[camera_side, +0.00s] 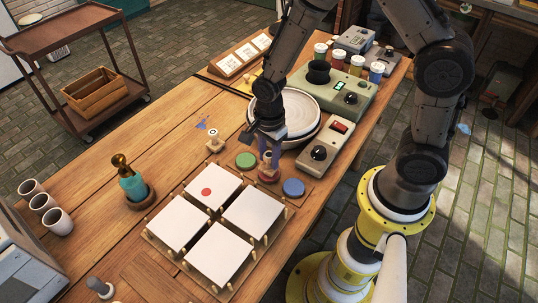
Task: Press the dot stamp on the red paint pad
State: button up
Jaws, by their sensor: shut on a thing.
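My gripper (269,158) points down with its purplish fingers closed around a small stamp, mostly hidden between them. The stamp's lower end is over the red paint pad (269,178), between the green and blue pads. Only part of the red pad shows under the gripper. I cannot tell whether the stamp touches it. A red dot (206,191) is on the upper-left of several white square tiles.
A green pad (246,160) and a blue pad (293,187) flank the gripper. White tiles (180,224) stand on pegs in front. A pale plate (300,110) and a grey control box (322,145) are close behind. Another small stamp (214,142) stands left.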

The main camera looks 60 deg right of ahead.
jog(key=shift+f, duration=0.6)
dwell(1.6)
jog(key=shift+r, duration=0.15)
jog(key=shift+r, duration=3.45)
